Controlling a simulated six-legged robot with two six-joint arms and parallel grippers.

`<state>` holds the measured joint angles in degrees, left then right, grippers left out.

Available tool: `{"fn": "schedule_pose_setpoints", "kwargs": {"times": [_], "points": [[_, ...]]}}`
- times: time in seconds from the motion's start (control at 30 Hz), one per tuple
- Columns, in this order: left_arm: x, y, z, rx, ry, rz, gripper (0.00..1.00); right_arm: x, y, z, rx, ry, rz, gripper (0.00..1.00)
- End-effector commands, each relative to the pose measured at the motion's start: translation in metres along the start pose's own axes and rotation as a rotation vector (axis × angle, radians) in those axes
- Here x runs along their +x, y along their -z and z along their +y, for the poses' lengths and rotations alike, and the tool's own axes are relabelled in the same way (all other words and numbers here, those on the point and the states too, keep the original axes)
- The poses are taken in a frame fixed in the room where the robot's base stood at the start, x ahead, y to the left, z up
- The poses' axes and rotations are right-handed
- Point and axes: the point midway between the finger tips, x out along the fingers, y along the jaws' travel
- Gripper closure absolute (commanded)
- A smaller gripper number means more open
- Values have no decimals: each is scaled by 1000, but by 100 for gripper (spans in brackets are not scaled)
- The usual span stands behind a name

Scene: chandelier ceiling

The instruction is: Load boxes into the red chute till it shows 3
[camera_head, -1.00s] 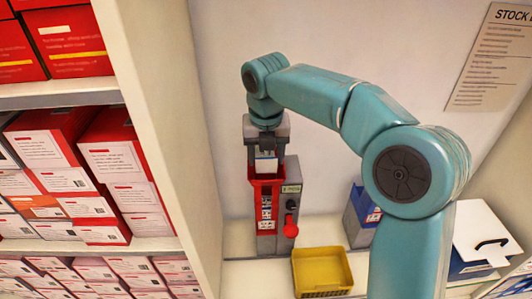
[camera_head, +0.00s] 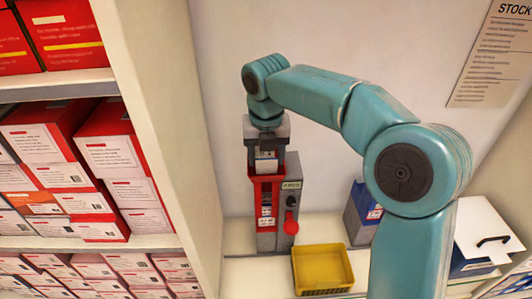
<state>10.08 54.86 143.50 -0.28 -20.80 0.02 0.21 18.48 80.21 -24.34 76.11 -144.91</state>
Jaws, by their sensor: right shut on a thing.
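The red chute (camera_head: 267,205) is mounted on a grey dispenser (camera_head: 291,165) on the back shelf. Its small display (camera_head: 291,186) is too small to read. A red lever (camera_head: 291,224) sits on its right side. My right gripper (camera_head: 266,150) is above the chute's mouth, pointing down and shut on a small box (camera_head: 266,163) with a pale label. The box's lower end is at the chute's top; I cannot tell whether it is inside. My left gripper is not in view.
A yellow tray (camera_head: 322,270) stands right of the dispenser.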

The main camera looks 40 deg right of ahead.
Motion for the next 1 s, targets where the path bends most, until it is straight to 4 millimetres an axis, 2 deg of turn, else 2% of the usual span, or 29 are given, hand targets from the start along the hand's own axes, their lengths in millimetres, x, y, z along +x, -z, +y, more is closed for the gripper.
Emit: {"fn": "schedule_pose_setpoints", "kwargs": {"times": [0.37,0.4,0.47,1.0], "points": [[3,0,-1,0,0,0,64,6,0,0,0,0,-1,73],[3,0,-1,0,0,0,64,6,0,0,0,0,-1,36],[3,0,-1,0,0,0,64,6,0,0,0,0,-1,17],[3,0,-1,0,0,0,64,5,1,0,0,0,1,17]]}}
